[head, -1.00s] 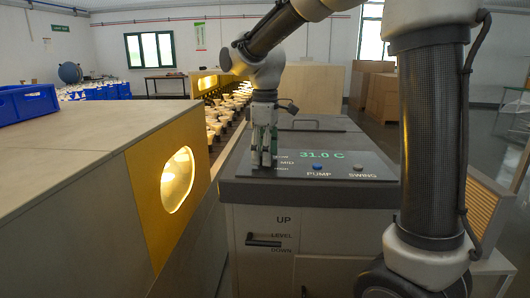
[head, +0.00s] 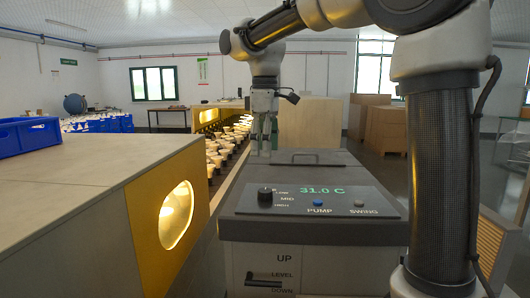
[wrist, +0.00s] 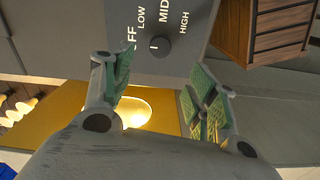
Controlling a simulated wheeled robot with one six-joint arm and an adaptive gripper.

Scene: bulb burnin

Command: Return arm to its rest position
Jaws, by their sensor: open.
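My gripper (head: 263,140) hangs pointing down above the grey control console (head: 300,228), clear of its top and empty. In the wrist view its two green-padded fingers (wrist: 160,92) are spread apart with nothing between them. The console's black knob (head: 265,196) stands uncovered at the left of the panel, beside the LOW, MID and HIGH marks. It also shows in the wrist view (wrist: 160,46). The display (head: 322,190) reads 31.0 C. My arm is folded above the console.
A yellow-fronted cabinet (head: 150,225) with a glowing round window stands at the left, a blue crate (head: 28,136) on it. Rows of lamps (head: 222,150) run behind. A lever handle (head: 264,283) sits on the console front. Wooden boxes (head: 378,124) stand at the back right.

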